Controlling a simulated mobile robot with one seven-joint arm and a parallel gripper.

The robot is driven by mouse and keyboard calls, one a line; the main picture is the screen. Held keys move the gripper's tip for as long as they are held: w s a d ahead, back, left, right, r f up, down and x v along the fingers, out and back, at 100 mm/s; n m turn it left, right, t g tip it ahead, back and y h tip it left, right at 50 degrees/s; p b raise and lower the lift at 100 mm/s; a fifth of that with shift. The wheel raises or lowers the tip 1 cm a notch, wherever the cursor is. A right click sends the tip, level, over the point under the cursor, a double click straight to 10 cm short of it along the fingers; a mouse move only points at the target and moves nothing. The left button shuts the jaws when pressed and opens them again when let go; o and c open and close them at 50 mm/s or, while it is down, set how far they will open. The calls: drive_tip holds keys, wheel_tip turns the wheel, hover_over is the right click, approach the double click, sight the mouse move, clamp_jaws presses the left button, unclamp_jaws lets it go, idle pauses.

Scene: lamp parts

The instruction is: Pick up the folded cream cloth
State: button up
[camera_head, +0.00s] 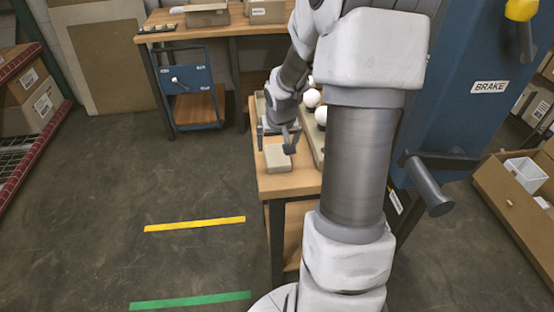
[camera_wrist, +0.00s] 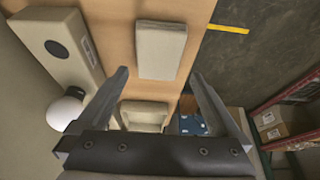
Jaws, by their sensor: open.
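The folded cream cloth (camera_head: 278,158) appears as a flat, pale rectangle near the close end of the wooden table (camera_head: 290,184). In the wrist view the cloth (camera_wrist: 161,50) lies flat, ahead of and between the fingertip lines. My gripper (camera_head: 277,142) is open and empty, with its fingers pointing down just beyond the cloth in the head view. In the wrist view my gripper (camera_wrist: 160,76) has its fingers spread wider than the cloth. The exact height of the fingertips above the table is hard to tell.
A long beige piece with a dark round hole (camera_wrist: 62,48) lies beside the cloth, with a white globe (camera_wrist: 65,112) near it. Another cream object (camera_wrist: 144,114) sits behind the fingers. White globes (camera_head: 312,98) also show in the head view. A blue machine (camera_head: 455,90) stands at right.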

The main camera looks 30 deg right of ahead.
sight(277, 155)
drive_tip(key=shift+s+b+x, duration=0.15)
drive_tip(key=shift+b+x, duration=0.25)
drive_tip(key=shift+x, duration=0.85)
drive_tip(key=shift+s+b+x, duration=0.1)
drive_tip(key=shift+b+x, duration=0.25)
drive_tip(key=shift+x, duration=0.9)
drive_tip(key=shift+f, duration=0.35)
drive_tip(key=c, duration=1.1)
wheel_tip(277, 155, up, 11)
drive_tip(key=p, duration=0.3)
drive_tip(key=shift+f, duration=0.2)
